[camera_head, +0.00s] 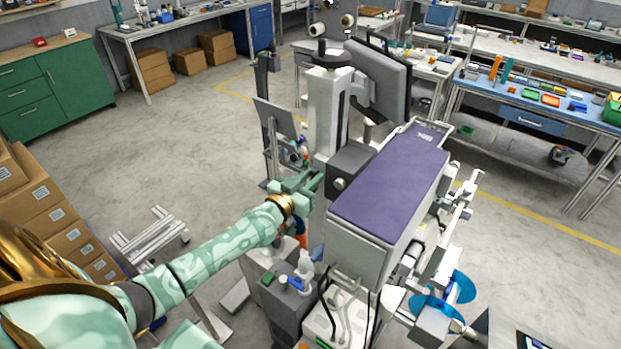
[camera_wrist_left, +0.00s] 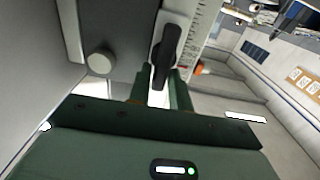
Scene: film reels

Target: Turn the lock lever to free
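The lock lever (camera_wrist_left: 166,52) is a black handle on a pale plate beside a scale strip (camera_wrist_left: 200,35) in the left wrist view. It stands nearly upright in that picture, leaning slightly. My left gripper (camera_wrist_left: 160,88) has its two green fingers apart, and the lever's lower end shows in line with the gap between them. I cannot tell whether a finger touches it. In the head view my left gripper (camera_head: 312,184) is at the column side of the machine, left of the purple-topped bed (camera_head: 393,183). I cannot make out the lever there. My right gripper is not in view.
A round grey knob (camera_wrist_left: 100,62) sits left of the lever; it also shows in the head view (camera_head: 340,183). The white column (camera_head: 325,112) and a monitor (camera_head: 380,82) rise behind my gripper. Blue reels (camera_head: 437,305) are at the lower right. Open floor lies to the left.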

